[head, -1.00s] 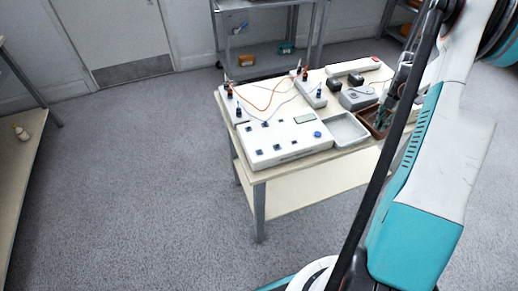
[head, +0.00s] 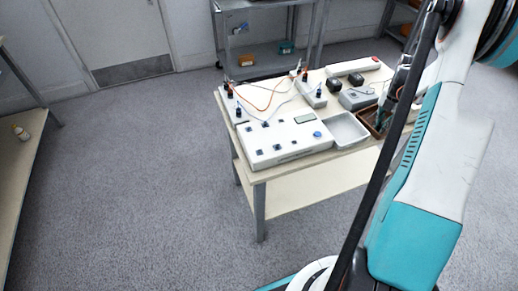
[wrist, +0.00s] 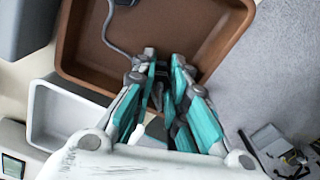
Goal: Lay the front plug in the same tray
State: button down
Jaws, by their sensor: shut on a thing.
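My gripper (wrist: 165,85) has teal fingers and is shut on a small dark plug (wrist: 158,92), mostly hidden between the fingertips. In the wrist view the fingertips are over the near part of the brown tray (wrist: 75,72). A grey cable (wrist: 108,30) runs across the tray floor towards the fingers. I cannot tell whether the plug touches the tray floor. In the head view the brown tray (head: 364,126) is at the table's right side, partly hidden by my arm, and the fingertips are at it.
A pale empty tray (head: 345,130) stands left of the brown one, also in the wrist view (wrist: 38,118). A white panel (head: 285,140) with several sockets lies further left. Orange cables (head: 265,95) run behind it. A grey box (head: 357,98) stands behind the trays.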

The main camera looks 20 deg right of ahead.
aim_at(382, 124)
jog(key=shift+f, duration=0.15)
jog(key=c, duration=1.5)
grip_release()
jog(key=shift+r+p, duration=1.4)
jog(key=shift+r, duration=1.15)
notch_tip(382, 124, up, 12)
